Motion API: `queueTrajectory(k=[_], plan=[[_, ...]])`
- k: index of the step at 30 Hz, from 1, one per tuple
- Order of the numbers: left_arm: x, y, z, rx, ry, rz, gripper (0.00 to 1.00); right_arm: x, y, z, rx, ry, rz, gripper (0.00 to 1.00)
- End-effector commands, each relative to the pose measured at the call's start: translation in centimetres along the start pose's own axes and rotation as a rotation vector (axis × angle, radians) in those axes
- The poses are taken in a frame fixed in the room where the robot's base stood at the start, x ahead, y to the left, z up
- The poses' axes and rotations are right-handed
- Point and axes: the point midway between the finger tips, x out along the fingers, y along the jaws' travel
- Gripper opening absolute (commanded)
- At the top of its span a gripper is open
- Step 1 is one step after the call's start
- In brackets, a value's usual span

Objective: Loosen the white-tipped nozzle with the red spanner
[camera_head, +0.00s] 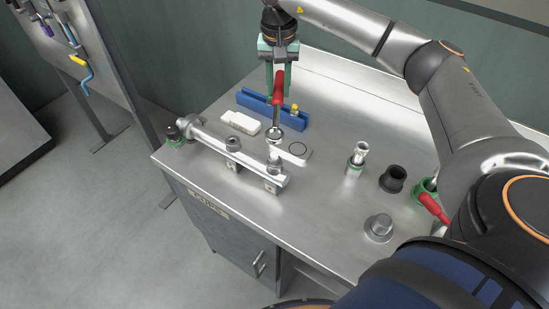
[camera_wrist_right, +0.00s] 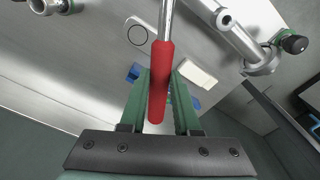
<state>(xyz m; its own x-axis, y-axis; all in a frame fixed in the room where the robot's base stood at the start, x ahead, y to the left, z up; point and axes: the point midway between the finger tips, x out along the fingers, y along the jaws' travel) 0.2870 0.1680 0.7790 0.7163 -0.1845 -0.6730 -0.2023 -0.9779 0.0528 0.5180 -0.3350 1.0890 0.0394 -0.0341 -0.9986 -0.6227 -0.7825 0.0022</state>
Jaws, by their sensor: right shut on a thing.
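My right gripper (camera_head: 278,84) points down over the back of the bench, its green fingers shut on the red handle of the spanner (camera_head: 278,90). The spanner hangs steeply, and its metal head is at the upright fitting (camera_head: 273,156) near the right end of the metal pipe. I cannot tell whether head and fitting touch. In the right wrist view the red handle (camera_wrist_right: 160,85) lies between the fingers, and the spanner head is out of the picture. A pale-topped nozzle (camera_head: 358,155) stands upright to the right; which nozzle is the white-tipped one is unclear. My left gripper is not in view.
The metal pipe (camera_head: 212,142) lies along the front left of the bench. A blue holder (camera_head: 255,101) and a white block (camera_head: 240,122) are behind it. A black cup (camera_head: 392,179), a grey knob (camera_head: 379,227) and a red handle (camera_head: 433,207) stand at right.

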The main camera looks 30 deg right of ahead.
Motion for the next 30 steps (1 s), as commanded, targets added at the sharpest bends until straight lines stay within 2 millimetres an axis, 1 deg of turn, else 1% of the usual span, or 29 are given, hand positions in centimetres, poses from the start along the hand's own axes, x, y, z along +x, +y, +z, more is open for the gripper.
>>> queueTrajectory(k=[3,5,16,30], plan=[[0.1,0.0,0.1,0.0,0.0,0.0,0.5,-0.9,-0.1,-0.1,0.0,0.002,-0.002,0.0],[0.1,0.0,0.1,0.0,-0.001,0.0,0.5,-1.2,0.0,-0.1,0.0,0.001,-0.001,0.0],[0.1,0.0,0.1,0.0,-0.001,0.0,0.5,-1.4,0.0,-0.3,0.001,0.0,-0.001,0.0],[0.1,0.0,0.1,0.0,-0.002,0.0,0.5,-3.1,-0.1,-3.6,0.001,0.001,-0.002,0.0]])
